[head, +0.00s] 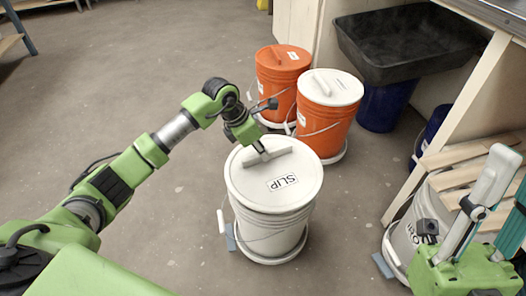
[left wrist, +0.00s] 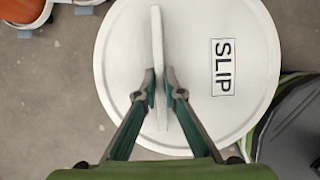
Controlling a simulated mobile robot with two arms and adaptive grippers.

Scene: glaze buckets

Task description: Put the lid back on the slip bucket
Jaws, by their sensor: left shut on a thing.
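The slip bucket (head: 270,230) is white and stands upright on a wheeled base on the floor, in the middle of the head view. Its round white lid (head: 253,184), labelled SLIP, covers the bucket's top and looks level; I cannot tell whether it is pressed fully down. The lid fills the middle of the left wrist view (left wrist: 205,110). My left gripper (head: 261,152) is shut on the lid's raised bar handle (left wrist: 157,45), one finger on each side. My right gripper (head: 510,185) is at the right edge, fingers apart and empty, partly cut off.
Two orange lidded buckets (head: 327,125) (head: 277,85) stand just behind the slip bucket. A black tub (head: 400,45) sits on a blue bin (head: 385,105) farther back. A white bucket (head: 405,235) with wooden slats (head: 455,177) stands at right. The floor at left is clear.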

